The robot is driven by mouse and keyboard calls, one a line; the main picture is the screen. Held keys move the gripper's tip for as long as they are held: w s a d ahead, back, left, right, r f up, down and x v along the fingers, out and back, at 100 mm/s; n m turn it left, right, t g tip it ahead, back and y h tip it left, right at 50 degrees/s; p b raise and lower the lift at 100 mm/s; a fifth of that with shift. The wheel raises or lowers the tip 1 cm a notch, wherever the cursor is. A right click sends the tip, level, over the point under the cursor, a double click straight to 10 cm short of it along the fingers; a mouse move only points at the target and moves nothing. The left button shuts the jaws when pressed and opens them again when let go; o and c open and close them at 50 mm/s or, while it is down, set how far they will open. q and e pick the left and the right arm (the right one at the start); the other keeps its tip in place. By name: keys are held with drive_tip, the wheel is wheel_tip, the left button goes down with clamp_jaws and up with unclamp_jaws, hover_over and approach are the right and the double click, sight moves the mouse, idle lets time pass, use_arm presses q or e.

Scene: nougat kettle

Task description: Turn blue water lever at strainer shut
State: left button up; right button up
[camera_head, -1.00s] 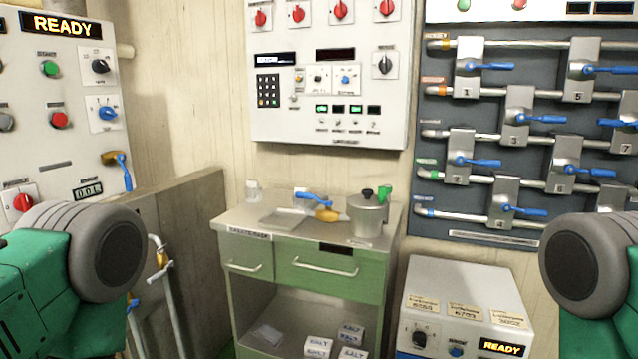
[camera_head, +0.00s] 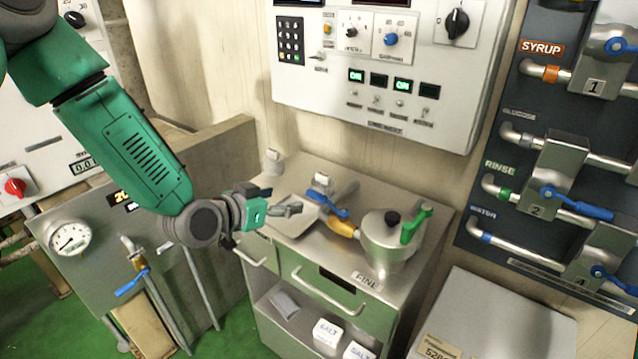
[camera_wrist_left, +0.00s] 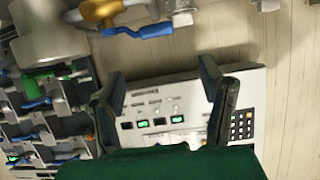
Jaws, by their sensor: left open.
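The steel strainer pot (camera_head: 387,243) stands on the cabinet top, with a dark knob and a green lever (camera_head: 415,224) on it. A pipe with a yellow valve body (camera_head: 343,228) enters its left side. The blue water lever (camera_head: 328,206) lies along this pipe, pointing up-left. In the left wrist view the blue lever (camera_wrist_left: 152,31) and yellow valve (camera_wrist_left: 98,10) show at the top, beyond the fingertips. My left gripper (camera_head: 292,208) is open and empty, just left of the lever and apart from it. Its spread fingers show in the wrist view (camera_wrist_left: 165,82). My right gripper is out of view.
A shallow tray (camera_head: 290,218) lies on the cabinet top (camera_head: 347,179) beneath my gripper. A control panel (camera_head: 380,70) hangs behind. Pipes with blue levers (camera_head: 577,205) line the right wall. A grey box (camera_head: 500,320) stands at front right. A gauge panel (camera_head: 85,250) is left.

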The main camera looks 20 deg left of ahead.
sight(317, 193)
use_arm(q)
drive_tip(key=x, duration=0.8)
drive_tip(key=d+x, duration=0.1)
drive_tip(key=x, duration=0.3)
drive_tip(key=shift+s+d+f, duration=0.1)
drive_tip(key=shift+d+f, duration=0.05)
drive_tip(key=shift+w+f, duration=0.2)
drive_tip(key=shift+w, duration=0.15)
drive_tip(key=shift+a+f, duration=0.1)
drive_tip(key=shift+a, duration=0.55)
drive_tip(key=shift+d, duration=0.25)
drive_tip(key=c, duration=1.3)
drive_tip(key=shift+d, duration=0.25)
clamp_jaws()
drive_tip(key=shift+a, duration=0.1)
